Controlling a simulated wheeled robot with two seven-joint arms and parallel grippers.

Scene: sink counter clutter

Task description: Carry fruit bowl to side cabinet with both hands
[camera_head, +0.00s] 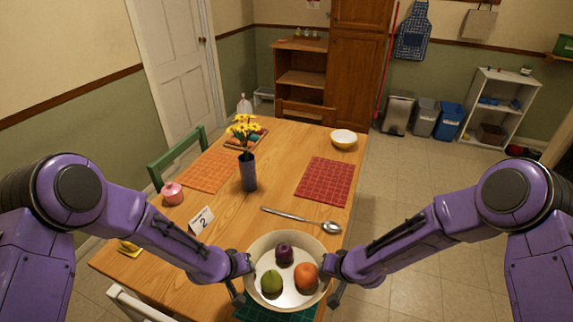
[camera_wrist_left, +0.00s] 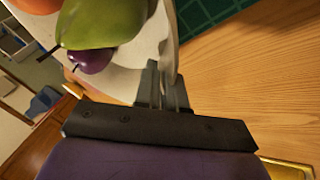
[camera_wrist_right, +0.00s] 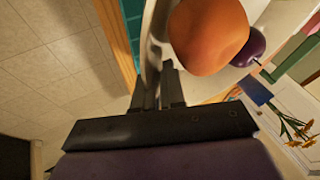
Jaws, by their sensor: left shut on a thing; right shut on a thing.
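A white fruit bowl (camera_head: 284,237) is at the near edge of the wooden table, over a green placemat. It holds an orange (camera_head: 305,276), a green pear (camera_head: 271,281) and a purple plum (camera_head: 284,252). My left gripper (camera_head: 244,277) is shut on the bowl's left rim; the fingers also show in the left wrist view (camera_wrist_left: 162,90). My right gripper (camera_head: 330,276) is shut on the right rim, and its fingers show in the right wrist view (camera_wrist_right: 160,88). I cannot tell whether the bowl touches the mat. A wooden cabinet with shelves (camera_head: 301,78) stands against the back wall.
A green chair (camera_head: 180,155) stands left. Floor right of the table (camera_head: 410,185) is clear.

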